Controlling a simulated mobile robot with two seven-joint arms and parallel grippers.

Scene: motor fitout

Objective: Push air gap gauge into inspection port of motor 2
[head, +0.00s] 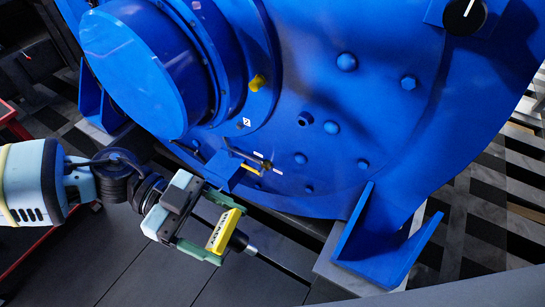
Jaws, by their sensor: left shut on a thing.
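The motor is a large blue housing (330,120) filling the upper part of the head view, with bolts and fittings on its face. A small dark opening (267,165) with white and yellow marks beside it sits low on that face; I cannot tell for certain that it is the inspection port. My left gripper (222,235) is below the motor's lower left part, shut on the air gap gauge. The gauge has a yellow labelled handle (223,231) and a thin dark rod (275,262) pointing down and right, apart from the opening. My right gripper is not in view.
A blue mounting foot (385,245) juts out at the lower right, on a grey base. A blue bracket (223,170) sticks out just above the gripper. A yellow fitting (257,82) stands on the face. A red frame (25,255) is at left. Dark floor panels lie below.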

